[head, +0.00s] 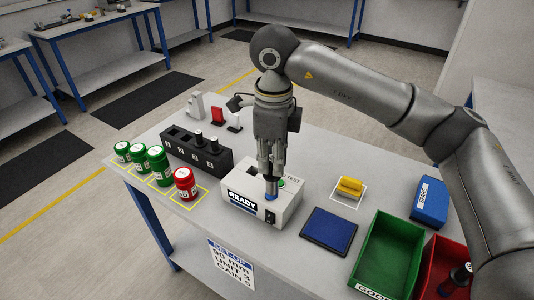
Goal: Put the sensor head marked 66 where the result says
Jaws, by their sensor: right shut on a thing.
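My right gripper (271,170) points down over the white test box (245,190). It is shut on a small grey cylindrical sensor head (271,185) with a blue lower end. The sensor head is upright at the box's top; I cannot tell whether it is seated or just above. Its marking cannot be read. The box's display reads READY, and a green spot (282,184) shows beside the sensor head. A black rack (182,158) with numbered slots holds dark-topped pieces. A green bin (411,239) labelled GOOD and a red bin (416,292) stand at right. My left gripper is not in view.
Green jars (157,165) and a red jar (185,184) stand at the front left. A blue pad (329,231), a yellow block (349,186) and a blue box (429,200) lie right of the test box. A dark piece (458,279) is in the red bin.

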